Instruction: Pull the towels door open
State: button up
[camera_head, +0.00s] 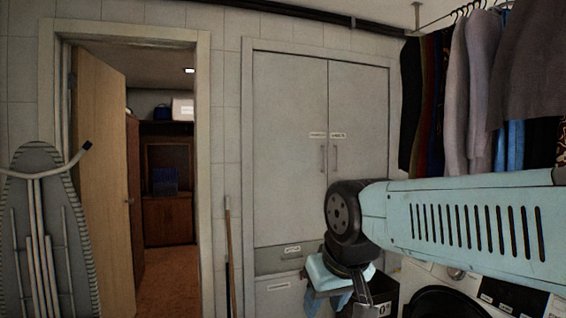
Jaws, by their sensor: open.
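A tall grey built-in cabinet stands against the tiled wall. It has a left upper door (289,150) and a right upper door (357,125), both closed, each with a small label and a vertical handle near the middle seam. Below are a labelled drawer front (278,262) and a labelled lower panel (272,301), partly hidden by my arm. The label words are too small to read, so I cannot tell which door is the towels door. My gripper (345,294) points down in front of the cabinet's lower right part, open, apart from the upper handles.
A washing machine (415,276) stands at the lower right, below my arm. Clothes (480,85) hang at the upper right. An ironing board (40,235) leans at the left, beside an open wooden room door (103,180). A thin pole (228,255) stands left of the cabinet.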

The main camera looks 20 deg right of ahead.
aim_at(290, 92)
jog(key=z, duration=0.5)
jog(key=i, duration=1.6)
jog(key=z, duration=0.5)
jog(key=i, duration=1.25)
jog(key=u, duration=0.25)
